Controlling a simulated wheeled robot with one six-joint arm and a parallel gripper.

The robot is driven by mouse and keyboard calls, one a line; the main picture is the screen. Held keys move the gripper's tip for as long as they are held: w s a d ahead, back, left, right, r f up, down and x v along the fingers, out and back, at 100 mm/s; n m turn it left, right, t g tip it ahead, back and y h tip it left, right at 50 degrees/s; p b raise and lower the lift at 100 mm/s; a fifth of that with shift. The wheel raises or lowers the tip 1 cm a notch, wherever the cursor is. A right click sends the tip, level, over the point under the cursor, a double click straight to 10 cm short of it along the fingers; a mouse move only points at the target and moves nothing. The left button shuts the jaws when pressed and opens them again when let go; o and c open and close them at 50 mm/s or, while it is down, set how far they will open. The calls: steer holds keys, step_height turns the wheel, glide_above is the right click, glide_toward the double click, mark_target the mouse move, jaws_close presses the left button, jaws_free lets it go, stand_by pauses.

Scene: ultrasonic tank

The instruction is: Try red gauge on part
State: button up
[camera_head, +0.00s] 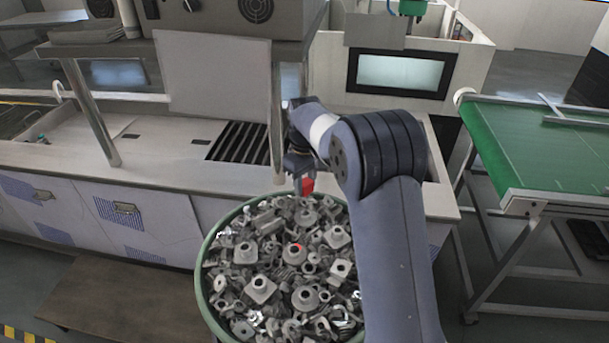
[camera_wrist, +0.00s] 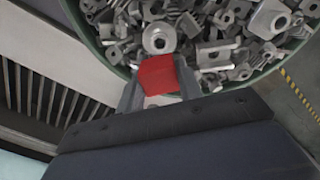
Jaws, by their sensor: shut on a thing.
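My gripper (camera_head: 303,186) is shut on a red gauge (camera_head: 308,186) above the far edge of a round green bin. The red gauge (camera_wrist: 158,76) is a small block between the fingers in the wrist view. The bin's green rim (camera_head: 203,283) surrounds a heap of grey metal parts (camera_head: 262,290), with flanges, rings and brackets. A small red spot (camera_head: 296,247) shows on a part in the middle of the heap. In the wrist view a round grey part with a hole (camera_wrist: 158,38) lies just beyond the gauge. I cannot tell whether they touch.
A pale counter (camera_head: 165,160) with a dark slotted grate (camera_head: 238,142) stands behind the bin. A green conveyor (camera_head: 550,150) is at the right. A white machine with a lit window (camera_head: 400,74) stands at the back. My arm covers the bin's right side.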

mark_target(305, 193)
steer(key=shift+f+b, duration=2.45)
steer(key=shift+f, duration=0.6)
steer(key=shift+s+f, duration=0.15)
steer(key=shift+f, duration=0.35)
steer(key=shift+r+p, duration=1.3)
steer(key=shift+r, duration=0.35)
steer(key=shift+f+b, duration=0.65)
steer(key=shift+f, duration=0.55)
steer(key=shift+f, duration=0.3)
